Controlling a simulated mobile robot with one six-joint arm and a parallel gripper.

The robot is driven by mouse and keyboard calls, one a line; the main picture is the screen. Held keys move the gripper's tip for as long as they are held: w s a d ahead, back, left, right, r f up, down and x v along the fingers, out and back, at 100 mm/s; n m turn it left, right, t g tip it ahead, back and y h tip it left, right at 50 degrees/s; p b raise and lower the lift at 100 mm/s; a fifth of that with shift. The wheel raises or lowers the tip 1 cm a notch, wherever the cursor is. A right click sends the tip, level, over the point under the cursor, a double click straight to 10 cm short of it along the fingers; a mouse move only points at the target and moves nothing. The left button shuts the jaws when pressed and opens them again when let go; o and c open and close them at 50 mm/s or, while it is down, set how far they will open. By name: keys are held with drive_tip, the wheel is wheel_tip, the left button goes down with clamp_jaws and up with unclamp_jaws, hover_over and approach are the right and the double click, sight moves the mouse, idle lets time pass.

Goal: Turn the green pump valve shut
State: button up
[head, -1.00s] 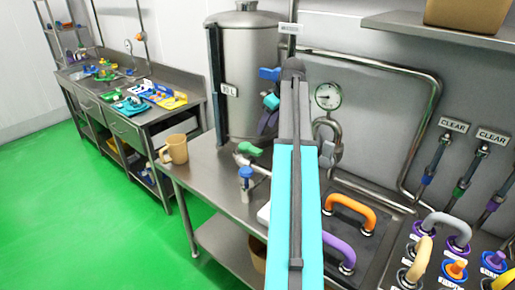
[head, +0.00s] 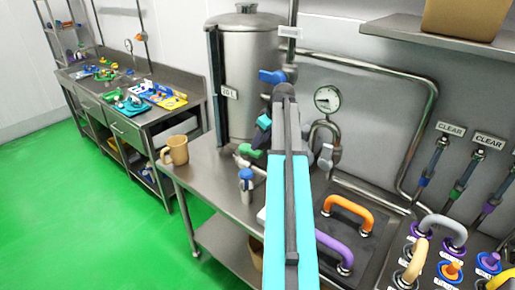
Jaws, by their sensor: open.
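The green pump valve handle (head: 249,151) shows in the head view at the foot of the steel tank (head: 252,85), on a short metal fitting above the steel bench. My gripper (head: 260,142), dark with a teal part, is at the right end of the green handle, pointing down. It is open. My arm covers the area just right of it. The jaws are small and partly hidden, so I cannot tell whether they touch the handle or are around it.
A blue valve lever (head: 272,76) sits above on the pipework, near my arm. A blue-capped bottle-like fitting (head: 246,178) stands in front of the green handle. A tan jug (head: 175,150) is at the bench's left end. A gauge (head: 327,99) and pipes are at right.

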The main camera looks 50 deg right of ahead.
sight(257, 152)
drive_tip(key=shift+p+x, duration=0.8)
drive_tip(key=shift+x, duration=2)
drive_tip(key=shift+c, duration=0.3)
clamp_jaws()
